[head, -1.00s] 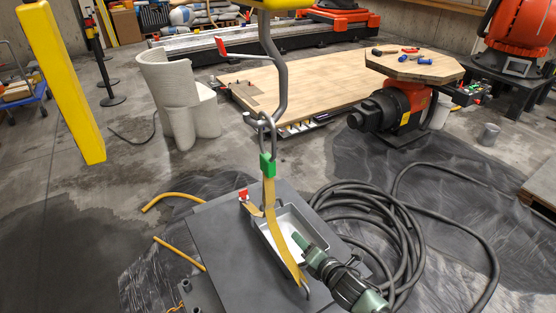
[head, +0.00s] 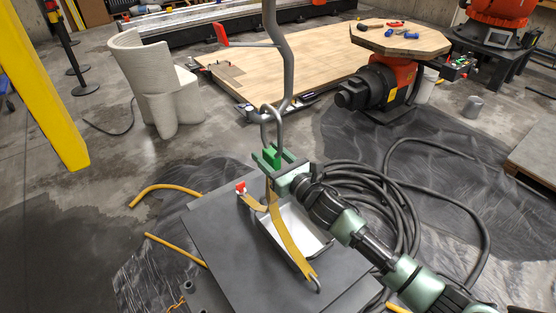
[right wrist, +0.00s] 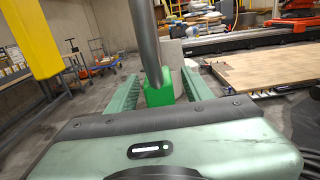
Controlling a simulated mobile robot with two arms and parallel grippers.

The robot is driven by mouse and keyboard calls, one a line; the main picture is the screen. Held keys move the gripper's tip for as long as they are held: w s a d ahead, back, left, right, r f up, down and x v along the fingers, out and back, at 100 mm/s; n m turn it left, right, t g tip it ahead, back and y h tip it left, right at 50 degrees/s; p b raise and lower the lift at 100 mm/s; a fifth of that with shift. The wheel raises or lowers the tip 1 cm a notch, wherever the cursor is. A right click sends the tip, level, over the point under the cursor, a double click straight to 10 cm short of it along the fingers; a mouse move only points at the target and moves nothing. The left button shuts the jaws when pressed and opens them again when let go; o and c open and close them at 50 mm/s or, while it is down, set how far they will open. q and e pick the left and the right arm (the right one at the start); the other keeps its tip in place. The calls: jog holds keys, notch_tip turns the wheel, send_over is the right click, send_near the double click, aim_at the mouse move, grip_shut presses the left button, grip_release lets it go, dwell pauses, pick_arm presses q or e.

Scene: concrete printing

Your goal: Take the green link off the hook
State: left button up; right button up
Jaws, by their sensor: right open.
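The green link (head: 271,157) hangs below the grey hook (head: 284,75), at the top of a yellow strap (head: 284,232). A grey ring (head: 268,122) shows between the hook and the link. My right gripper (head: 268,158) is at the link, with its green fingers open on either side of it. In the right wrist view the green link (right wrist: 159,92) stands between the two spread fingers, under a grey bar. I cannot tell whether either finger touches it. My left gripper is not in view.
Coiled black hose (head: 390,200) lies to the right. A yellow post (head: 40,90) stands at left.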

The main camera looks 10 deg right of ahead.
aim_at(265, 139)
jog(key=shift+w+a, duration=0.25)
jog(key=shift+w, duration=0.3)
jog(key=shift+w+a, duration=0.1)
jog(key=shift+w, duration=0.2)
grip_shut()
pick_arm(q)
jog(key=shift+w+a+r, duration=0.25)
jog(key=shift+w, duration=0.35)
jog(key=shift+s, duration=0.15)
